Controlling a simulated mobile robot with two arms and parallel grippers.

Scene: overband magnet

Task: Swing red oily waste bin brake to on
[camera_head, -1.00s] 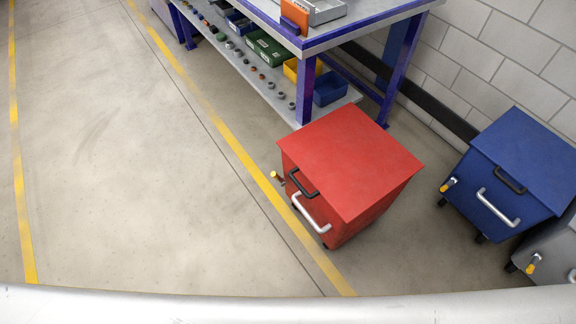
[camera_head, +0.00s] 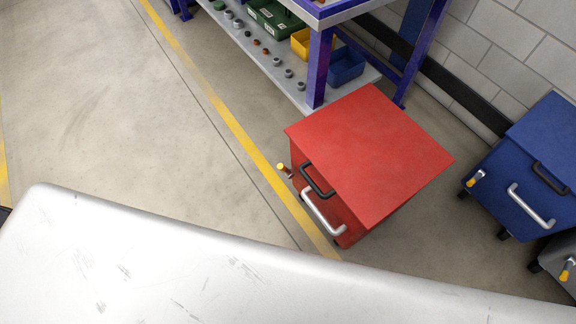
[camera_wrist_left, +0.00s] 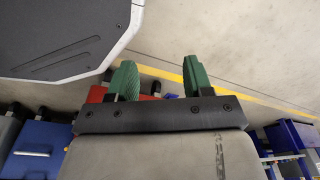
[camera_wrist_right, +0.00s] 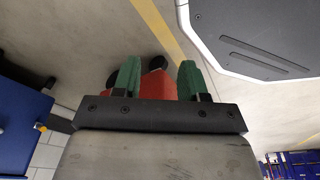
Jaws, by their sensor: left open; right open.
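The red oily waste bin (camera_head: 370,150) stands on the floor right of centre in the head view, with a red lid, a black handle (camera_head: 316,182) and a silver handle (camera_head: 322,212) on its front. A small lever with a yellow tip (camera_head: 282,168), apparently the brake, sticks out at its left front corner. In the left wrist view, my left gripper (camera_wrist_left: 160,82) is open and empty, with red of the bin (camera_wrist_left: 97,94) behind it. In the right wrist view, my right gripper (camera_wrist_right: 158,82) is open and empty, with the red bin (camera_wrist_right: 157,85) beyond its fingers. Neither gripper shows in the head view.
A blue bin (camera_head: 530,165) with a yellow-tipped lever (camera_head: 474,180) stands to the right, and a grey bin (camera_head: 560,262) is partly visible beside it. A purple-framed workbench (camera_head: 318,70) stands behind the red bin. The floor (camera_head: 120,110) left of the yellow line is clear.

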